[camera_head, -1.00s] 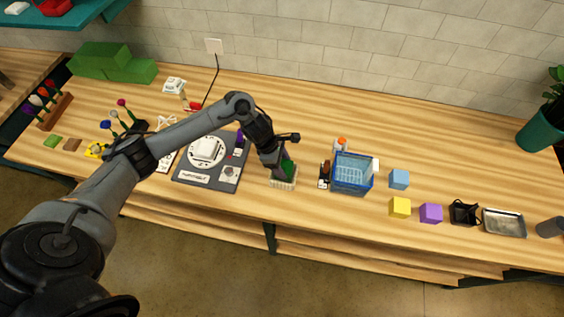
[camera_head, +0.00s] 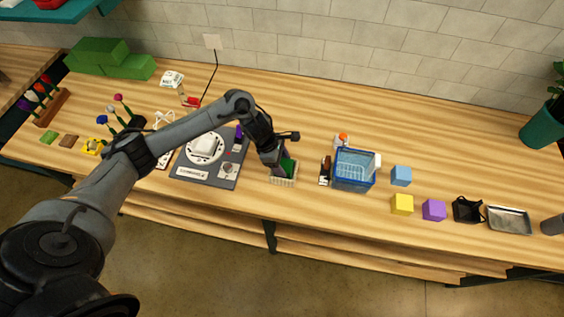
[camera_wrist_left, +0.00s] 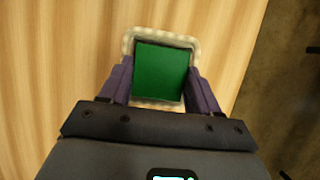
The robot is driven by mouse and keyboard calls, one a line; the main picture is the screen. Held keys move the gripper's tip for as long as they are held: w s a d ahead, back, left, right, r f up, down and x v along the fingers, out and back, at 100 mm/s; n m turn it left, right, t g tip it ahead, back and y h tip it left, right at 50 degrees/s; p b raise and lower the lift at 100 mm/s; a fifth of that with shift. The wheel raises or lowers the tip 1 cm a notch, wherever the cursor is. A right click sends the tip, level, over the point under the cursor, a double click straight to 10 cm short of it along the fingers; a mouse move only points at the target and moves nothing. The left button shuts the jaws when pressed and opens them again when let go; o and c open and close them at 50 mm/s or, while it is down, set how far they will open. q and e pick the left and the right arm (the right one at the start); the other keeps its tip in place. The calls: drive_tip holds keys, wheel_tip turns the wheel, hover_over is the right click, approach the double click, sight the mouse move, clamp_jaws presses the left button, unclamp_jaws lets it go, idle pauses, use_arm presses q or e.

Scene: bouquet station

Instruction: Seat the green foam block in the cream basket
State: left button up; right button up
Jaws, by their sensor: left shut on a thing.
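The cream basket (camera_head: 284,181) stands on the table, right of the grey turntable board. The green foam block (camera_wrist_left: 161,72) is inside the basket's rim (camera_wrist_left: 190,40) in the left wrist view; it also shows as a green patch in the head view (camera_head: 289,166). My left gripper (camera_wrist_left: 160,92) is shut on the block, one finger on each side of it, pointing down at the basket. How deep the block sits, and whether it touches the basket floor, is hidden. My right gripper is not in view.
The turntable board (camera_head: 208,160) is left of the basket. A blue crate (camera_head: 354,170) stands to the right, with yellow (camera_head: 402,204), purple (camera_head: 434,210) and light blue (camera_head: 401,175) cubes beyond. Larger green blocks (camera_head: 110,60) lie at the back left. Table behind the basket is clear.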

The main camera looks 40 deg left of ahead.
use_arm(q)
drive_tip(key=shift+f+b, duration=0.1)
drive_tip(key=shift+b, duration=0.3)
idle(0.7)
drive_tip(key=o, duration=1.2)
drive_tip(key=shift+o, duration=1)
drive_tip(key=shift+r+p, duration=0.95)
drive_tip(key=shift+r, duration=0.85)
drive_tip(key=shift+r+p, duration=0.85)
drive_tip(key=shift+r, duration=0.85)
